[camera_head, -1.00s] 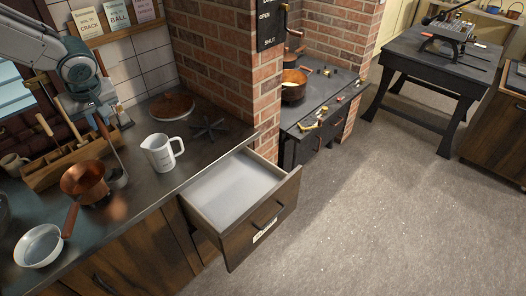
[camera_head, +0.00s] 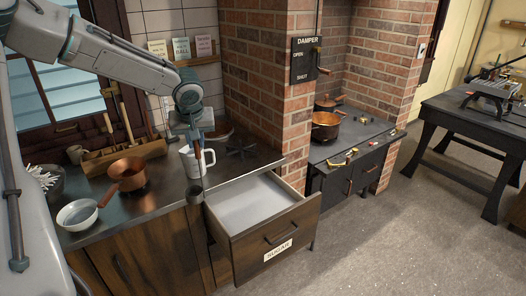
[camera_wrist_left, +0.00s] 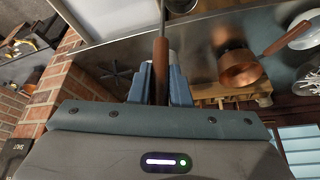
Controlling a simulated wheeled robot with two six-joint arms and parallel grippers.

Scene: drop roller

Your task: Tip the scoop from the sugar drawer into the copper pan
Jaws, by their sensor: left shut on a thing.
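My left gripper (camera_head: 193,130) is shut on the handle of a long-handled scoop, which hangs down with its small dark cup (camera_head: 194,192) low, by the counter's front edge and the drawer's left corner. The wrist view shows the handle (camera_wrist_left: 161,60) between the fingers; the cup's contents cannot be made out. The sugar drawer (camera_head: 277,238) is pulled open, labelled SUGAR, with a white fill. A copper pan (camera_head: 127,172) stands on the counter to the left of the scoop; it also shows in the wrist view (camera_wrist_left: 239,68). Another copper pan (camera_head: 325,124) stands on the stove. My right gripper is not in view.
A white jug (camera_head: 197,162) stands on the counter behind the scoop. A pale bowl (camera_head: 77,215) is at the front left, with a wooden tool tray (camera_head: 125,155) behind the copper pan. A brick pillar (camera_head: 265,90) rises behind the drawer.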

